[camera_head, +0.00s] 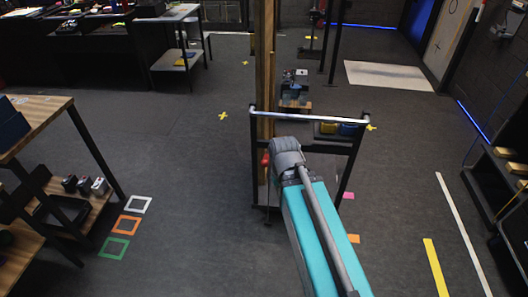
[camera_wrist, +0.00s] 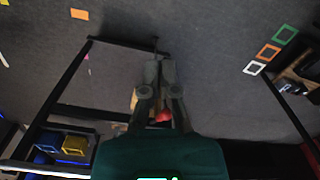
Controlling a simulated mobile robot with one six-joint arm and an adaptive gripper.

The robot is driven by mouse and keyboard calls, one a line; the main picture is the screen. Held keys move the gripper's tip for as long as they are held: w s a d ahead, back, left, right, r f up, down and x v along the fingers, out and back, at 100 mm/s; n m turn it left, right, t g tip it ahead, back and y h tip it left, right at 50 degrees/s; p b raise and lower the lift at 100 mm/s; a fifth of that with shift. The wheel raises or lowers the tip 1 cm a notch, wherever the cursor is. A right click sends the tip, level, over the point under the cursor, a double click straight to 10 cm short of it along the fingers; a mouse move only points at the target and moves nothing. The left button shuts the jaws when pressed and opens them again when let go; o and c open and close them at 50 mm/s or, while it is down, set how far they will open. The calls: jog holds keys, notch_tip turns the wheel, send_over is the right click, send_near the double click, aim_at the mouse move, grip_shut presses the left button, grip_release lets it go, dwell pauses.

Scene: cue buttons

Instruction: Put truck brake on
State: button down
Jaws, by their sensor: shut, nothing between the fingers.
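The truck (camera_head: 308,119) is a dark-framed cart with a pale push bar, standing mid-floor around a tall wooden post (camera_head: 264,60). A small red knob (camera_head: 265,160), which looks like the brake handle, sits at its left side near the post. My gripper is at the end of my teal arm, just right of the knob in the head view; its fingertips are hidden there. In the wrist view my gripper (camera_wrist: 158,62) is shut and empty, pointing at the floor. Red (camera_wrist: 162,116) shows between its finger linkages. I cannot tell whether it touches the knob.
Yellow and blue bins (camera_wrist: 75,145) sit on the truck. Orange, green and white squares (camera_head: 126,225) mark the floor at left, beside a wooden-topped bench (camera_head: 35,112). A shelf rack (camera_head: 505,175) stands at right.

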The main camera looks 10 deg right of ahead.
jog(key=shift+d, duration=0.1)
jog(key=w+d+r+m+t, duration=0.1)
jog(key=w+m+t, duration=0.1)
jog(key=w, duration=1)
jog(key=w+d+r+m+t+p, duration=0.1)
jog(key=w+r+m+t, duration=0.1)
jog(key=w, duration=1.1)
jog(key=shift+d+m+t, duration=0.25)
jog(key=shift+m+t, duration=0.25)
jog(key=shift+t, duration=0.1)
jog(key=shift+w+f, duration=0.1)
jog(key=shift+f, duration=0.1)
jog(key=b, duration=0.9)
send_over(266, 156)
jog(key=d, duration=0.2)
notch_tip(266, 156, down, 9)
jog(key=shift+s+a+f+b, duration=0.2)
jog(key=shift+a+f+b, duration=0.1)
jog(key=shift+f+b, duration=0.3)
jog(key=shift+s+a+f+b, duration=0.25)
jog(key=shift+f+b, duration=0.25)
jog(key=shift+b, duration=0.1)
jog(key=shift+s+a+f+b, duration=0.2)
jog(key=shift+a+f+b, duration=0.1)
jog(key=shift+f+b, duration=0.3)
jog(key=shift+a+f, duration=0.1)
jog(key=shift+a, duration=0.05)
